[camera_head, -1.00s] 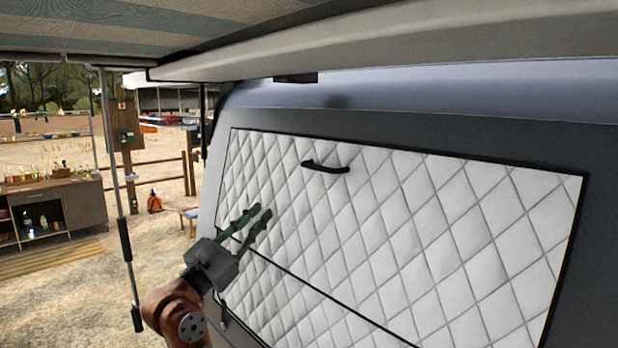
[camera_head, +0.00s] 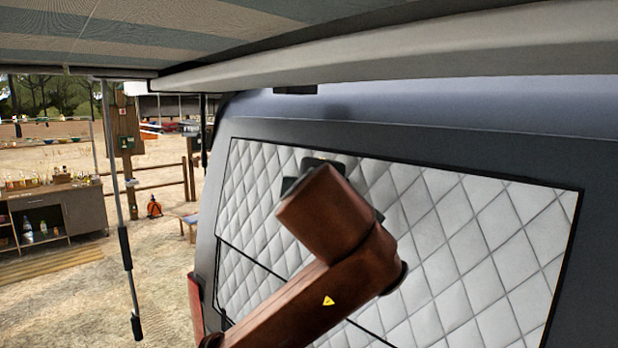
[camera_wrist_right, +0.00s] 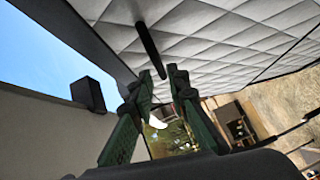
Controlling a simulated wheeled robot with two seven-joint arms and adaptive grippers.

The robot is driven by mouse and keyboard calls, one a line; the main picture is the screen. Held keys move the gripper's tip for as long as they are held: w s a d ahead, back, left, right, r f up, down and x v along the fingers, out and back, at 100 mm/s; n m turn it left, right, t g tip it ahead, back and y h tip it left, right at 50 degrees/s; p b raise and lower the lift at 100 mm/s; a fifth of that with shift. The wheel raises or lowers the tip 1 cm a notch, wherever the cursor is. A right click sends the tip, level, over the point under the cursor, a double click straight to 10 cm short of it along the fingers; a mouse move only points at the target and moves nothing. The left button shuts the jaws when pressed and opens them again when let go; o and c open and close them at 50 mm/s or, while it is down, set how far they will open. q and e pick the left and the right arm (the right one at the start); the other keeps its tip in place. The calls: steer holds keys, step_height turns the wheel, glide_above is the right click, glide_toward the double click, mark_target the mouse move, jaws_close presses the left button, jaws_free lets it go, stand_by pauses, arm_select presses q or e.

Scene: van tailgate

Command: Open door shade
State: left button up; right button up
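The door shade (camera_head: 470,240) is a white quilted panel set in the dark van door, lying flat against it. It also shows in the right wrist view (camera_wrist_right: 225,35). Its black bar handle (camera_wrist_right: 148,45) shows in the right wrist view; in the head view my arm hides it. My right gripper (camera_wrist_right: 160,76) has its two green fingers apart, with the handle's near end between or just beyond the fingertips. I cannot tell whether they touch. In the head view my brown arm covers the shade's upper middle and hides the fingers. My left gripper is not in view.
An awning (camera_head: 150,35) overhangs the van at the top. A thin dark pole (camera_head: 122,230) hangs at the left. A wooden cabinet (camera_head: 85,208) with bottles stands farther off on open sandy ground. A black block (camera_wrist_right: 88,93) sits under the awning edge.

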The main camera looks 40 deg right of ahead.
steer(key=shift+p+x, duration=0.5)
steer(key=shift+x, duration=2.15)
steer(key=shift+s+f, duration=0.1)
jaws_close()
